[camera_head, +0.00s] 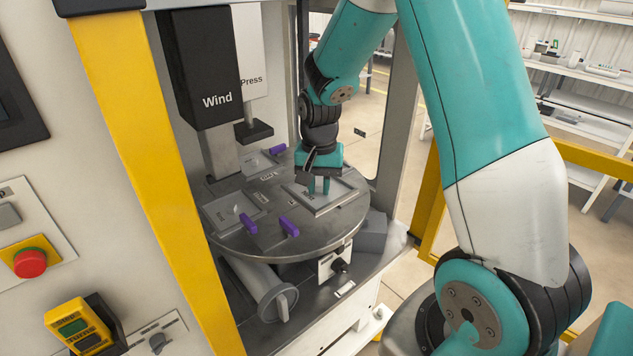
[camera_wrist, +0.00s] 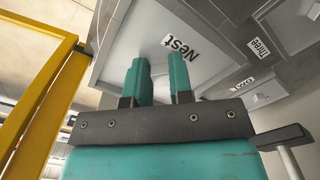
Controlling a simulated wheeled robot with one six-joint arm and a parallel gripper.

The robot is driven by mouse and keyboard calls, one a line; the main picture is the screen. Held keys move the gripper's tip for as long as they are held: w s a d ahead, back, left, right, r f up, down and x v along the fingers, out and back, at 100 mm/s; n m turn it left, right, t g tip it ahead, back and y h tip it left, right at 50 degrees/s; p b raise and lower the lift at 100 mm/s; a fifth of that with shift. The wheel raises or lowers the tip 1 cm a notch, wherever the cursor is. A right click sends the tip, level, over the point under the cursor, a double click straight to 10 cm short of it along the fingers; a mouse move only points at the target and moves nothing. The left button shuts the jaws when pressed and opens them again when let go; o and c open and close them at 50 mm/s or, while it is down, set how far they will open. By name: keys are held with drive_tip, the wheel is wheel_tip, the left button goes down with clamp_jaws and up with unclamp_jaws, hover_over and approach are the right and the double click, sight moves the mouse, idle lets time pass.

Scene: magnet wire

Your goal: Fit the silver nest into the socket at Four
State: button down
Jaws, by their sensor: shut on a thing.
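The silver nest (camera_head: 318,203) is a flat square plate at the right side of the round grey dial table (camera_head: 240,243). My gripper (camera_head: 319,188) points down over it, with its teal fingers at the plate's middle. In the wrist view the fingers (camera_wrist: 158,70) are shut on the nest (camera_wrist: 130,40), which carries a "Nest" label. Whether the plate sits down in a socket or is slightly above it cannot be told. No "Four" label is readable, and the socket under the plate is hidden.
Purple clamps (camera_head: 289,226) stand on the table at the front and back. Another square plate (camera_head: 229,210) lies at the table's left. The black Wind unit (camera_head: 203,70) and the Press (camera_head: 252,80) hang behind. A yellow post (camera_head: 150,150) stands at left.

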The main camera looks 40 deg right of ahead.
sight(318, 221)
drive_tip(key=shift+a+f+b, duration=0.1)
drive_tip(key=shift+f+b, duration=2.35)
drive_tip(key=shift+f, duration=0.5)
drive_tip(key=shift+s+a, duration=0.1)
drive_tip(key=shift+s, duration=0.05)
drive_tip(key=shift+f+b, duration=0.5)
drive_tip(key=shift+f, duration=0.5)
drive_tip(key=c, duration=0.9)
unclamp_jaws()
drive_tip(key=shift+c, duration=0.2)
drive_tip(key=shift+r, duration=0.1)
wheel_tip(318, 221, up, 5)
drive_tip(key=p, duration=0.4)
drive_tip(key=shift+p, duration=0.3)
